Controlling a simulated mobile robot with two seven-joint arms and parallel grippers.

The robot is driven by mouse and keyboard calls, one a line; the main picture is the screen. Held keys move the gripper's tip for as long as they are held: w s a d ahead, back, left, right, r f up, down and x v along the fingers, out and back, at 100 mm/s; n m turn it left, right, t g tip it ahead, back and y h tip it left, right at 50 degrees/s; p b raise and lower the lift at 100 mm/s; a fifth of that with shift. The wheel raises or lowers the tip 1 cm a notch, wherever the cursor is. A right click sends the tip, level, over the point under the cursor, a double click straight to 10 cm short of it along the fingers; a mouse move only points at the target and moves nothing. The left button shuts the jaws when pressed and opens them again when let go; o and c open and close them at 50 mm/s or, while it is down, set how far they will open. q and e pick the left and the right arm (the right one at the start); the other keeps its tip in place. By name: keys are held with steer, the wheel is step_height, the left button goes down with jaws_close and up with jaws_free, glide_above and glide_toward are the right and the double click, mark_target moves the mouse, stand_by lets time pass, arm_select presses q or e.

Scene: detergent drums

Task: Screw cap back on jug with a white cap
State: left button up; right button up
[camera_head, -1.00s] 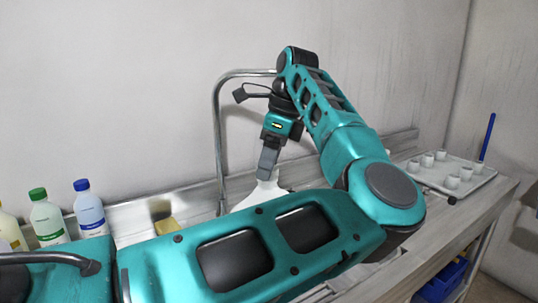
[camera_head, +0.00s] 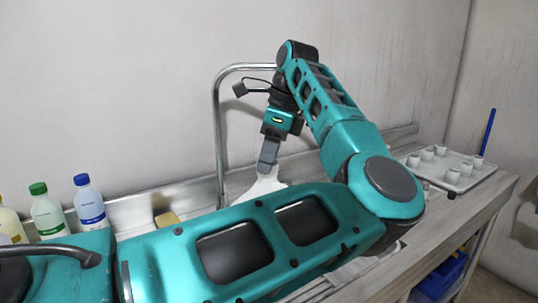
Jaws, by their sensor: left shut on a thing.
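A white jug (camera_head: 262,186) stands on the counter near the back wall. Only its upper, tapering part shows; my own arm hides the rest. My left gripper (camera_head: 266,168) points down with its grey fingers at the top of the jug's neck. The fingers are shut on what appears to be the white cap, which they hide almost wholly. I cannot tell how the cap sits on the neck. My right gripper is not in view.
A bent metal pipe (camera_head: 219,130) rises just left of the jug. A green-capped bottle (camera_head: 46,216) and a blue-capped bottle (camera_head: 89,208) stand at left, near a yellow block (camera_head: 166,219). A tray (camera_head: 478,178) with several white cups lies at right.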

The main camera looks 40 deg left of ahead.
arm_select(q)
steer(key=shift+f, duration=0.1)
steer(key=shift+f+m+b, duration=0.15)
steer(key=shift+m+b, duration=0.3)
steer(key=shift+m, duration=0.15)
steer(key=m+t+b, duration=0.1)
steer(key=m, duration=0.2)
steer(key=shift+d+b, duration=0.1)
steer(key=shift+b, duration=0.25)
steer(key=shift+s+m, duration=0.1)
steer(key=shift+m, duration=0.6)
steer(key=shift+f+m+t+b, duration=0.1)
steer(key=shift+m+t+b, duration=0.4)
steer(key=shift+m+b, duration=0.4)
steer(key=m+b, duration=0.1)
steer(key=m, duration=0.1)
steer(key=shift+m+t, duration=0.3)
steer(key=shift+s+m, duration=0.1)
steer(key=shift+m, duration=0.6)
